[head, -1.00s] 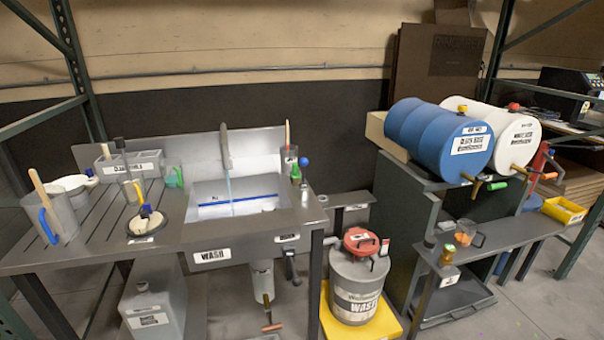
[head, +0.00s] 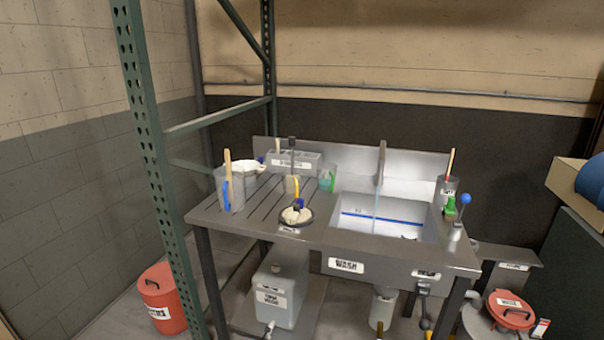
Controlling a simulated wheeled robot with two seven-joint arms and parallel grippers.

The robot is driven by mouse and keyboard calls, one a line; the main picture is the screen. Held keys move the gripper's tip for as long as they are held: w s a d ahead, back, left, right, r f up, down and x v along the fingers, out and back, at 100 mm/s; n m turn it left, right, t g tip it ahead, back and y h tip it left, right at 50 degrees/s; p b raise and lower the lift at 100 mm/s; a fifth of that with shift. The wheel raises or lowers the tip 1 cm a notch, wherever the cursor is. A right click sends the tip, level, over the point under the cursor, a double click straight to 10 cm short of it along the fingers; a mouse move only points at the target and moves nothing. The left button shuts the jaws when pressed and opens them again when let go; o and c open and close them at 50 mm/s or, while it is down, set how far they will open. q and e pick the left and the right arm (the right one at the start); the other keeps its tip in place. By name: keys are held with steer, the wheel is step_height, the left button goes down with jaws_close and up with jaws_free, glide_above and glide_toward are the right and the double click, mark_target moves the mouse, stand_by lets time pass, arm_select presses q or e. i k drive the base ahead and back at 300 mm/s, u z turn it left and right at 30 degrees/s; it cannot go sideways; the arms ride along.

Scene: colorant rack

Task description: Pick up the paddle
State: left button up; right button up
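Two wooden paddle-like sticks show, and I cannot tell which is the paddle. One wooden stick (head: 228,170) stands upright in a grey jug (head: 238,190) with a blue handle at the left end of the wash table; its lower end is hidden. Another wooden stick (head: 450,163) leans out of a labelled grey cup (head: 445,190) at the right of the sink; its lower end is hidden too. Neither of my grippers is in view.
The wash table (head: 340,245) holds a sink (head: 380,222) with running water, a round pot (head: 296,217) and a grey rack (head: 305,162). A green shelf post (head: 155,170) rises at the left front. A red bin (head: 162,300) and a grey canister (head: 280,285) stand low.

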mark_target(292, 140)
steer(key=k, duration=0.65)
steer(key=z, duration=0.7)
steer(key=i, duration=0.55)
steer(key=z, duration=0.8)
steer(key=i, duration=0.85)
steer(key=u, duration=0.6)
steer(key=i, duration=0.5)
steer(key=u, duration=0.6)
